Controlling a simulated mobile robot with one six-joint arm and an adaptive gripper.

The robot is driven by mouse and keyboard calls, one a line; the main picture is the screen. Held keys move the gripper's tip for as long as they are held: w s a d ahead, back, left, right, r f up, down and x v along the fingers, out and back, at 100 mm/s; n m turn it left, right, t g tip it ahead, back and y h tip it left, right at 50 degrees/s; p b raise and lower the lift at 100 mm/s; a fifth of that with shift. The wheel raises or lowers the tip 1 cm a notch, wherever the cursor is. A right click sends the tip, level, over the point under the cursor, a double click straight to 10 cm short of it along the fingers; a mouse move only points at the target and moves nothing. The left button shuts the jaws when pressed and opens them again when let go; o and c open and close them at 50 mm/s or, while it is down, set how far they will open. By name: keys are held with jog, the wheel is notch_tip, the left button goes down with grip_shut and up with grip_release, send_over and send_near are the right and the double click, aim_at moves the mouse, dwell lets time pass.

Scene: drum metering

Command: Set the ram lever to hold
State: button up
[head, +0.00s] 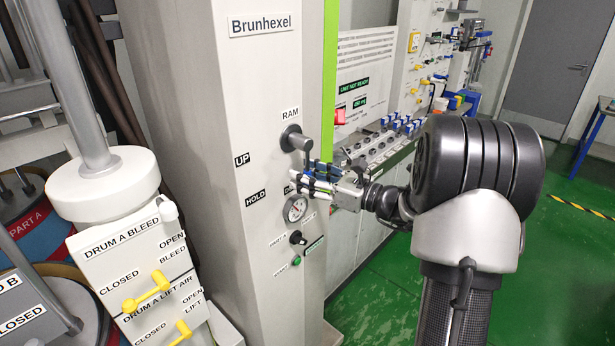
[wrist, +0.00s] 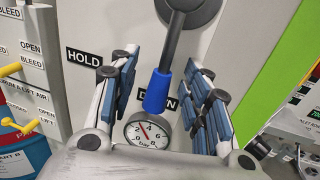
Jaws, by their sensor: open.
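The ram lever (head: 296,138) has a grey round pivot under the RAM label on the Brunhexel column. In the wrist view its grey arm hangs down to a blue grip (wrist: 158,92), which lies over the DOWN label (wrist: 171,103). The HOLD label (head: 256,198) is to the left of the lever and also shows in the wrist view (wrist: 83,57). The UP label (head: 242,160) is above HOLD. My gripper (wrist: 163,70) is open, with one finger on each side of the blue grip, with gaps visible. In the head view my gripper (head: 311,181) hides most of the grip.
A pressure gauge (head: 295,209) sits just below the lever, with a black knob (head: 297,238) and a green button (head: 296,260) beneath. A panel with yellow levers (head: 147,291) stands at the left. A console with blue-topped switches (head: 392,125) is behind my arm.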

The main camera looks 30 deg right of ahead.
jog(key=shift+c, duration=0.3)
grip_shut()
dwell(0.3)
